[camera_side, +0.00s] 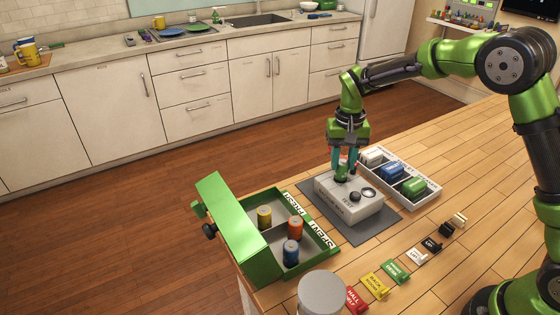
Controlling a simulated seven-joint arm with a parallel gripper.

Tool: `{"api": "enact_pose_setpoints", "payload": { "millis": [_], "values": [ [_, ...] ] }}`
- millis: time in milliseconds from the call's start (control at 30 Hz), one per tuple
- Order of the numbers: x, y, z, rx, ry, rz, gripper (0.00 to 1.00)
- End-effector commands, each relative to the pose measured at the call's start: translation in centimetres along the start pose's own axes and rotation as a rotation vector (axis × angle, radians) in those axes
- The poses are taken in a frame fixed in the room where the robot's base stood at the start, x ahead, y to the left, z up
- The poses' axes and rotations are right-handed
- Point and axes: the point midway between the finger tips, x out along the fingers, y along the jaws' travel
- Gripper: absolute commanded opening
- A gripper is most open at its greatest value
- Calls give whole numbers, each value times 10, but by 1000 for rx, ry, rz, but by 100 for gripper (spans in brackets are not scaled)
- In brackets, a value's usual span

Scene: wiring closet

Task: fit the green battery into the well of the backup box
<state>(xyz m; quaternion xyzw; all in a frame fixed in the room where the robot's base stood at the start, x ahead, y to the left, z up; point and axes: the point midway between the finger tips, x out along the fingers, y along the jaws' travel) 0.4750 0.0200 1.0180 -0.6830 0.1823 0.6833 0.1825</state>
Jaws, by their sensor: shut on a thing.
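The backup box (362,207), a pale grey block with a "TEST" label, a dark knob and a ring on top, sits on a dark mat (313,187). My gripper (343,165) points down over its far left part, with its teal fingers shut on the green battery (341,174). Only a small dark green part of the battery shows between and below the fingers. Its lower end is at the box top, where the well's opening is hidden. I cannot tell how far it is inside.
An open green case (264,269) with yellow, orange and blue cells stands left. A white tray (432,196) with white, blue and green blocks is close behind the box. Several coloured tags (396,271) line the right front. A grey-topped cylinder (322,290) stands at the near edge.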

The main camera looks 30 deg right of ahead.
Motion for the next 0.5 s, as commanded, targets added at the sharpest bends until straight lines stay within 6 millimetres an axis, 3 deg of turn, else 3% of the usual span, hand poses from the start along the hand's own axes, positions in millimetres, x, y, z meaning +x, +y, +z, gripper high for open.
{"api": "enact_pose_setpoints", "payload": {
  "millis": [500],
  "values": [
    [11, 0, 0, 0, 1, 0, 0]
  ]
}}
